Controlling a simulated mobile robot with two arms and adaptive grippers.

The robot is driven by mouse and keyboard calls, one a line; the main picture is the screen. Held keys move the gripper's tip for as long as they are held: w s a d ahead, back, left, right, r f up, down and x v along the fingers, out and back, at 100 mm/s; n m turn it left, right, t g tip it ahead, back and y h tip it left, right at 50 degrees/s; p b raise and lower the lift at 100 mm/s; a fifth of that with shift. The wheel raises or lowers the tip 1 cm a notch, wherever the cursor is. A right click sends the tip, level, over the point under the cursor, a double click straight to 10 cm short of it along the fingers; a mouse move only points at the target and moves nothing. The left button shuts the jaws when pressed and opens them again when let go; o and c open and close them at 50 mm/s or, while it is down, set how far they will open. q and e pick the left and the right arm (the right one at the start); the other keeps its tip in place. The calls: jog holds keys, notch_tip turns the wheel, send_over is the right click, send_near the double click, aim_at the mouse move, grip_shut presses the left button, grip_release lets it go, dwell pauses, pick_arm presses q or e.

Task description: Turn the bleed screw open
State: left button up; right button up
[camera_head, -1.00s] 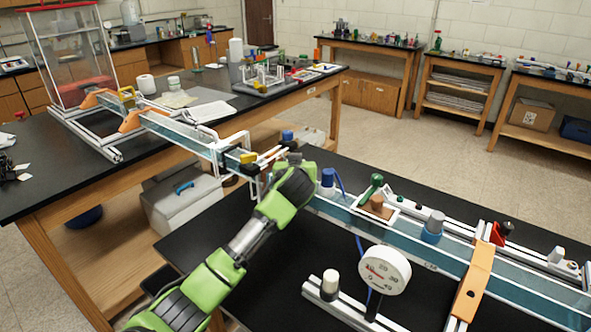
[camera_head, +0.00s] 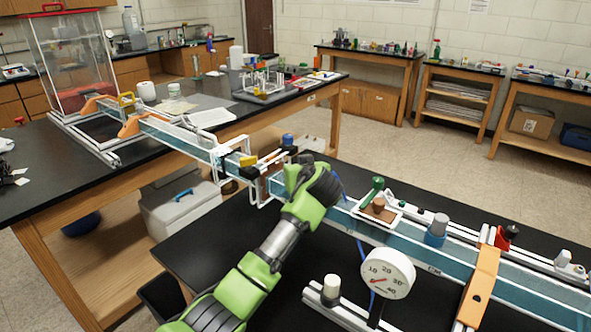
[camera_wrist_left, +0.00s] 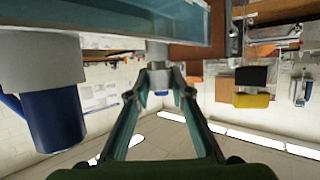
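A small grey cylindrical fitting (camera_wrist_left: 157,60), which looks like the bleed screw, sticks out of the clear blue channel in the left wrist view. My left gripper (camera_wrist_left: 158,82) has one green-padded finger on each side of the fitting's narrow end, with the tips close to it. I cannot tell whether the pads touch it. In the head view my left gripper (camera_head: 318,180) is over the channel (camera_head: 385,237), and its own wrist hides the fingers and the screw. My right gripper is not in view.
A blue-capped grey fitting (camera_wrist_left: 55,115) stands close by at left in the wrist view. A yellow and black clamp (camera_wrist_left: 252,90) is at right. In the head view, a round gauge (camera_head: 388,273), green-handled valve (camera_head: 372,190) and orange bracket (camera_head: 478,285) are right of my arm.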

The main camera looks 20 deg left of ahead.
pick_arm(q)
jog(key=shift+o, duration=1.4)
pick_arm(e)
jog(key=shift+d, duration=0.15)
pick_arm(q)
jog(key=v, duration=1.2)
jog(key=shift+f, duration=0.2)
